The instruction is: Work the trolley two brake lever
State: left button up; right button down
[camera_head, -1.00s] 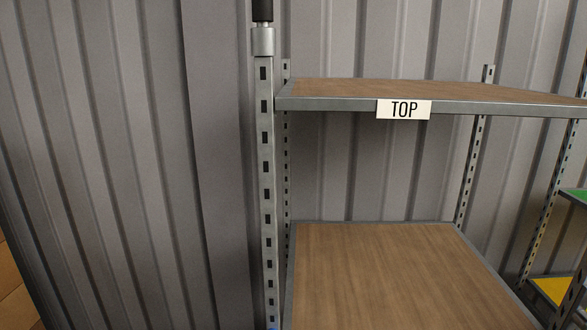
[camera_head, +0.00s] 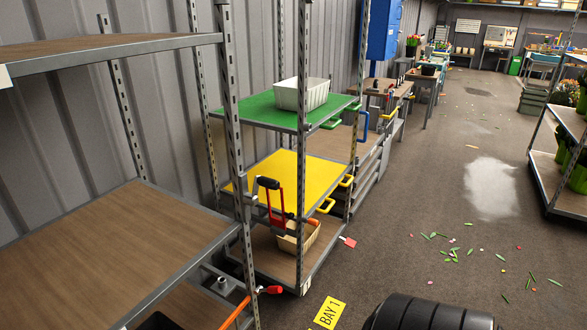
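No trolley number is readable, so I cannot tell which trolley is two. In the head view, a near trolley with brown shelves (camera_head: 110,240) stands at the left. Neither of my grippers is in view.
A pale crate (camera_head: 302,95) stands on the green shelf, and a tan box (camera_head: 297,240) below. A yellow BAY 1 floor sign (camera_head: 329,313) lies in front. The aisle (camera_head: 430,200) is mostly open, with scattered petals and leaves. Another rack (camera_head: 560,165) stands right.

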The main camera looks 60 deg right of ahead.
aim_at(274, 289)
jog(key=z, duration=1.65)
